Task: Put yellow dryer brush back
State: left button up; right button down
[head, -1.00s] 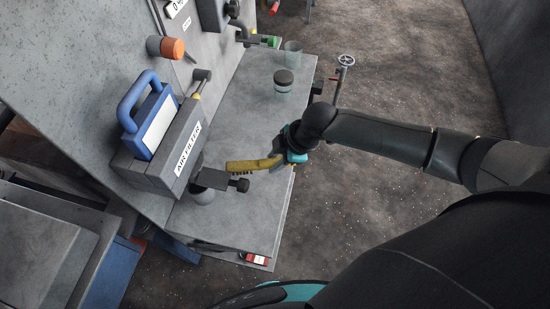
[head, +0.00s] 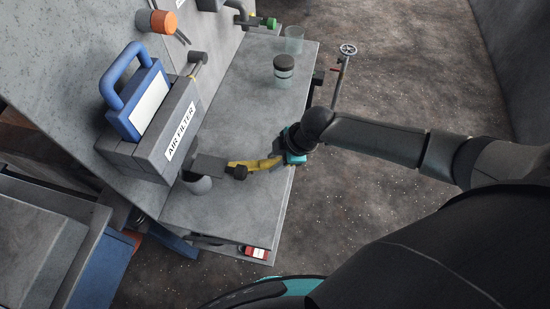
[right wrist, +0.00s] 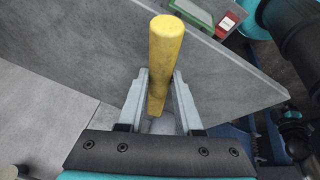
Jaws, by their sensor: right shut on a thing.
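The yellow dryer brush (head: 256,164) is held by my right gripper (head: 283,160) over the grey bench, near its right edge. In the head view its far end reaches left to a dark knob below the air filter housing, and seems partly hidden by it; I cannot tell if they touch. In the right wrist view the yellow handle (right wrist: 166,57) stands between the two fingers of my right gripper (right wrist: 160,98), which are shut on it. The bristles do not show clearly. My left gripper is not in view.
The air filter box (head: 165,135) with a blue handled filter (head: 137,95) stands on the left. A jar with a dark lid (head: 283,72) and a clear cup (head: 294,40) stand on the grey bench (head: 255,110). A red and white switch (head: 257,252) is on the front edge.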

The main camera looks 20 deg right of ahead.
jog(key=c, duration=0.5)
grip_release()
jog(key=v, duration=1.5)
jog(key=shift+p, duration=0.35)
jog(key=shift+s+d, duration=0.1)
